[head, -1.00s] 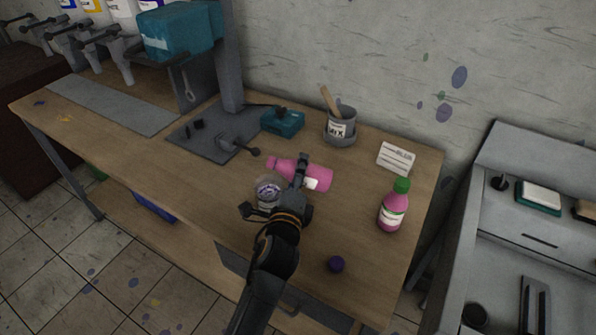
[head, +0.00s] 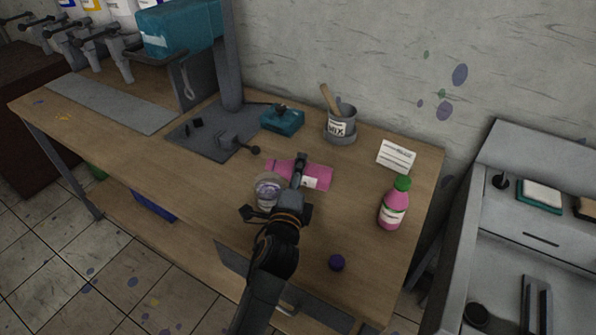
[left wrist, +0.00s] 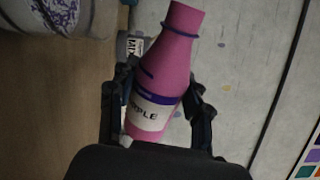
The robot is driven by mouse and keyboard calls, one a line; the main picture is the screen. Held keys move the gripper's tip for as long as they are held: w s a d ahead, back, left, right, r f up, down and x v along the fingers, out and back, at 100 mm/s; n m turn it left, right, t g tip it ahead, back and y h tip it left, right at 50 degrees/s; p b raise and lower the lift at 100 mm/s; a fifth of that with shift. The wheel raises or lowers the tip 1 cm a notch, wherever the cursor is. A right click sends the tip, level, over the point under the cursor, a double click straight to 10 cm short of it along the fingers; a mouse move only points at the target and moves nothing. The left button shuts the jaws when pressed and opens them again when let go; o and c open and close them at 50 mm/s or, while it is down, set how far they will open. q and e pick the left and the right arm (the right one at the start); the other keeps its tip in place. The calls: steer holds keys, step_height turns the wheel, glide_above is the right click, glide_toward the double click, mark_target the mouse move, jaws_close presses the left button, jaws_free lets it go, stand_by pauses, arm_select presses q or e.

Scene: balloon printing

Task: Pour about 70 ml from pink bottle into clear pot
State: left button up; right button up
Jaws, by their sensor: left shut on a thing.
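My left gripper (head: 301,170) is shut around the body of a pink bottle (head: 317,177) above the table. The bottle lies about level, with its narrow neck to the left, near the clear pot (head: 266,184). In the left wrist view the bottle (left wrist: 178,62) shows a white label ending in "PLE" and no cap. The pot has purple on or in it, and its edge shows at the upper left of the wrist view (left wrist: 62,14). I cannot make out a stream or the liquid level. My right gripper is out of view.
A green-capped pink bottle (head: 392,208) stands upright at the right. A purple cap (head: 337,263) lies near the front edge. A "MIX" cup with a stick (head: 341,125), a white card (head: 397,156) and a teal device (head: 282,118) stand behind.

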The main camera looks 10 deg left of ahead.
arm_select(q)
steer(key=shift+f+n, duration=0.2)
steer(key=shift+n, duration=0.1)
steer(key=shift+d+f+n+b, duration=0.1)
steer(key=shift+f+n+b, duration=0.05)
steer(key=shift+n+b, duration=0.15)
stand_by(0.3)
steer(key=shift+d+r+m+p, duration=0.1)
steer(key=shift+r+m+p, duration=0.3)
steer(key=shift+r+p, duration=0.3)
steer(key=shift+d+r+m+p, duration=0.1)
steer(key=shift+r+m+p, duration=0.1)
steer(key=shift+m+p, duration=0.45)
steer(key=shift+f, duration=0.1)
